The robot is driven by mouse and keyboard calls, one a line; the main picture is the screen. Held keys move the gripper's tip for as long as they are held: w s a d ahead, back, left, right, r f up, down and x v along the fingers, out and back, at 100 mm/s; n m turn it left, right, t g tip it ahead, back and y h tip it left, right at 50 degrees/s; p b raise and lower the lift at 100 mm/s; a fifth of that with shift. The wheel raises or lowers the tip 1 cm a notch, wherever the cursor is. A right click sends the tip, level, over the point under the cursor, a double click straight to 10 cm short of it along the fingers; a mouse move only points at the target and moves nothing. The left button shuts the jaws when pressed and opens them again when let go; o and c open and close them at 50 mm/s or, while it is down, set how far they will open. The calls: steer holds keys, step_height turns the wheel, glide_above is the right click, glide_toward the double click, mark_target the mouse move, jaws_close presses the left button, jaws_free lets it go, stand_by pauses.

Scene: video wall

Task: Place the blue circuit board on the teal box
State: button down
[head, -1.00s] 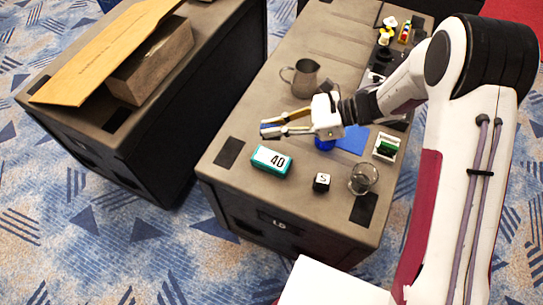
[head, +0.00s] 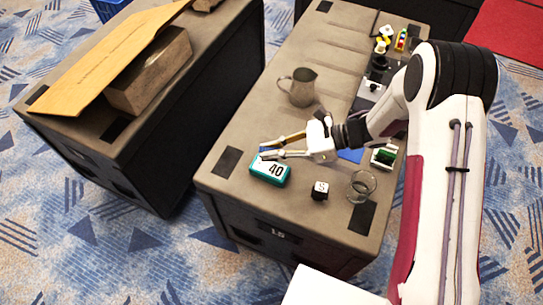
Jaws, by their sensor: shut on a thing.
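The teal box (head: 270,170), with a white top face marked 40, lies on the near part of the dark case's top. My gripper (head: 268,149) is just beyond and above the box's far edge in the picture. Its fingers are shut on a small blue piece, the blue circuit board (head: 266,152), which shows only as a thin blue patch at the fingertips. The fingers hide most of the board. I cannot tell whether the board touches the box.
A metal pitcher (head: 301,88) stands behind my gripper. A black-and-white cube (head: 320,190) and a glass beaker (head: 361,186) stand to the right of the box. A blue sheet (head: 351,155) and a green part (head: 384,156) lie under and beside my arm. A second case (head: 150,130) stands left.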

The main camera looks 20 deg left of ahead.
steer(key=shift+f, duration=0.1)
steer(key=shift+f, duration=1.8)
steer(key=shift+f, duration=0.1)
steer(key=c, duration=2.1)
jaws_free()
steer(key=shift+r, duration=0.2)
steer(key=v, duration=1.2)
steer(key=shift+w+f, duration=0.1)
